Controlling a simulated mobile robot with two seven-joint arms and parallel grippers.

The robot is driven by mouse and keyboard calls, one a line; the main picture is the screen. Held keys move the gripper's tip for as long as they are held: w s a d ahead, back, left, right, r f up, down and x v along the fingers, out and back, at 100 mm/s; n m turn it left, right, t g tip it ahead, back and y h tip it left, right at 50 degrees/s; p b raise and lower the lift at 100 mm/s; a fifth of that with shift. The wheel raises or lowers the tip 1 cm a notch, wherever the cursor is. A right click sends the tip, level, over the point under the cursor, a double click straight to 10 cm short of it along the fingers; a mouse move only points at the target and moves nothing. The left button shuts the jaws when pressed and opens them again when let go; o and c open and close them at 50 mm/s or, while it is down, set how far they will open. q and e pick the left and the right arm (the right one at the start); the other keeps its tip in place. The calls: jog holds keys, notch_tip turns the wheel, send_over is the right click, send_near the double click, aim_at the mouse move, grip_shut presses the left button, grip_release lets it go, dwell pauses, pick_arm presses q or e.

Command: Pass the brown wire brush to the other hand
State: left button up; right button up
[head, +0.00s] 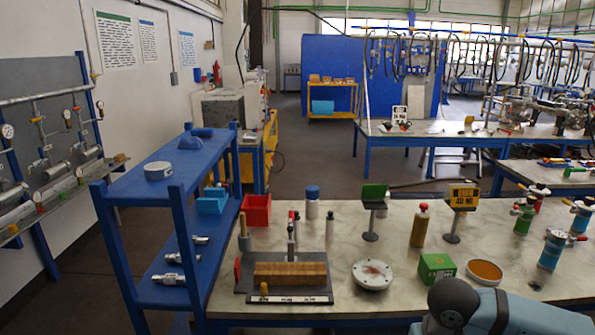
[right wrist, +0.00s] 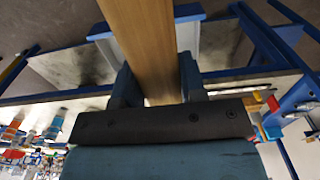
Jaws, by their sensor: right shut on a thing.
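The brown wire brush (right wrist: 145,45) shows in the right wrist view as a long brown wooden bar running up out of the top of the picture. My right gripper (right wrist: 158,78) is shut on it, with one dark finger on each side. No bristles show, and the bar's far end is out of frame. In the head view only a grey-blue part of my arm shows at the lower right; the right gripper and the brush are out of sight there. My left gripper is in neither view.
The grey bench (head: 330,243) carries a brown block on a dark stand (head: 290,274), a round metal flange (head: 372,275), a green box (head: 436,267), an orange-topped dish (head: 484,271) and several bottles. A blue shelf (head: 150,205) stands at its left. Bare bench lies between these things.

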notch_tip(320, 180, up, 6)
jog(key=p, duration=0.5)
jog(key=shift+s+r+p, duration=0.1)
jog(key=shift+p, duration=0.3)
